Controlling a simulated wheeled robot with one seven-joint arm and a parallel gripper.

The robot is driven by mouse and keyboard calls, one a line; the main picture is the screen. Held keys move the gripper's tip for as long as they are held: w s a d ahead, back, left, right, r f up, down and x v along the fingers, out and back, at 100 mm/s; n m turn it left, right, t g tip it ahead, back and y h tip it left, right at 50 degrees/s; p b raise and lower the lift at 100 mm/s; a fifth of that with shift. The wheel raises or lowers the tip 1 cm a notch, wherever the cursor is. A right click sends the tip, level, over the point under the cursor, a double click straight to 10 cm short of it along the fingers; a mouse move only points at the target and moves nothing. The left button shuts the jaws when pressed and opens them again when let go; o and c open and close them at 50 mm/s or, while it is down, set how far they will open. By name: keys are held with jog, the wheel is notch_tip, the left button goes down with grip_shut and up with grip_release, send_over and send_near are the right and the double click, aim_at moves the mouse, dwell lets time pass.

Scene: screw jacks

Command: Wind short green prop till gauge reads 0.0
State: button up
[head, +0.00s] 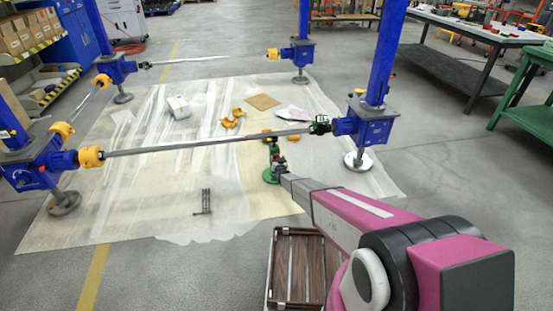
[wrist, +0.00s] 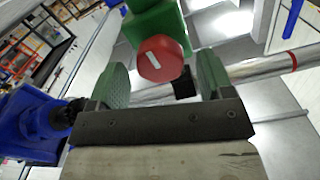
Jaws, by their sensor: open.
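The short green prop (head: 271,174) stands on the sheet below the near silver shaft, its round green foot on the floor. My gripper (head: 280,164) is at the prop's right side, small in the head view. In the wrist view my gripper (wrist: 162,66) is open, with one green-padded finger on each side of a red hexagonal head (wrist: 160,58) bearing a white stripe. A green body (wrist: 155,22) is behind the red head. I cannot tell whether the fingers touch it. A small dark box (head: 320,125) sits on the shaft's right end; no gauge reading is legible.
The silver shaft (head: 210,140) runs between blue screw jacks (head: 368,125), close above my gripper; it also crosses the wrist view (wrist: 260,68). A dark stand (head: 204,202), orange parts (head: 232,118) and a brown board (head: 263,102) lie on the sheet. A slatted crate (head: 298,265) is in front.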

jog(key=v, duration=0.8)
jog(key=shift+s, duration=0.2)
jog(key=shift+s+d, duration=0.1)
dwell(1.2)
jog(key=x, duration=1)
jog(key=shift+w, duration=0.4)
jog(key=c, duration=0.9)
